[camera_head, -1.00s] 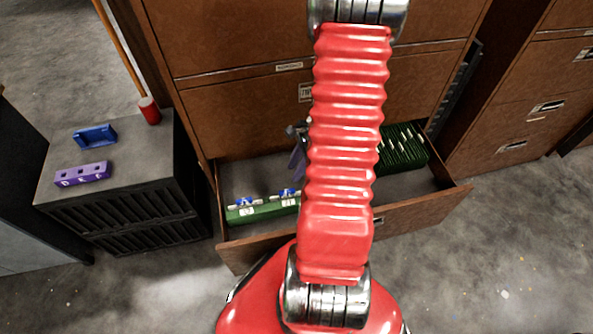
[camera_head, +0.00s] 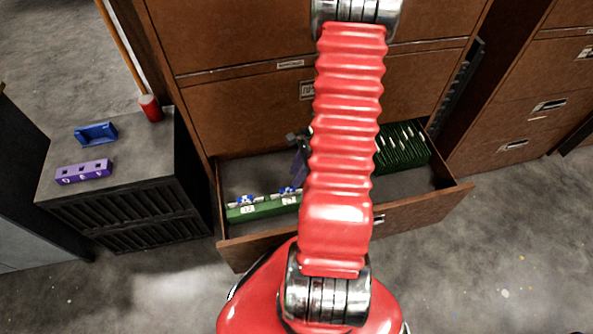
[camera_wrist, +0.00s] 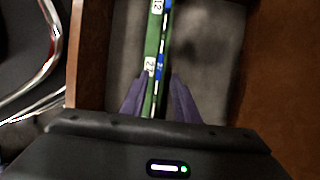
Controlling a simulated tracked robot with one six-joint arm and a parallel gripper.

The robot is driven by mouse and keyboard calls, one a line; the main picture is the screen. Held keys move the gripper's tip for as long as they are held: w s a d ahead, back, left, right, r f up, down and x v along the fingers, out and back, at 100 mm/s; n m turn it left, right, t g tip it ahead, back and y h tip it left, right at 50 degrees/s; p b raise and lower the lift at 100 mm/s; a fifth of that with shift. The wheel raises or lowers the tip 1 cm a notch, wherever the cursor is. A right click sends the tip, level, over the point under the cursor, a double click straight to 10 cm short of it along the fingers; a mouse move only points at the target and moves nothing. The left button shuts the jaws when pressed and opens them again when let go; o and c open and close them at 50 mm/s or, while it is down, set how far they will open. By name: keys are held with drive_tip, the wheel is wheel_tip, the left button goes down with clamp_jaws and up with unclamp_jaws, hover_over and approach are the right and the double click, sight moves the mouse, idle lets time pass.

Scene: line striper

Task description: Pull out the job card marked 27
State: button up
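The job card with a white tab that appears to read 27 (camera_wrist: 149,66) stands in a green row in the open drawer, with blue clips along its top. In the head view its tab (camera_head: 289,198) is beside my arm and hard to read. A second tab, marked 12 (camera_wrist: 157,6), is further along the row. My gripper (camera_wrist: 155,88) is open, its purple fingers on either side of the green row near the 27 tab. I cannot tell whether they touch it. In the head view my red arm hides most of the gripper.
The open drawer (camera_head: 420,210) has brown walls close to my gripper. More green files (camera_head: 402,148) stand at its right back. A dark cabinet (camera_head: 150,180) at left holds a blue tray (camera_head: 96,134), a purple block (camera_head: 84,172) and a red cup-like object (camera_head: 151,108).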

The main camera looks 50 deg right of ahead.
sight(289, 188)
drive_tip(key=shift+x, duration=3.65)
drive_tip(key=shift+s+r, duration=0.1)
clamp_jaws()
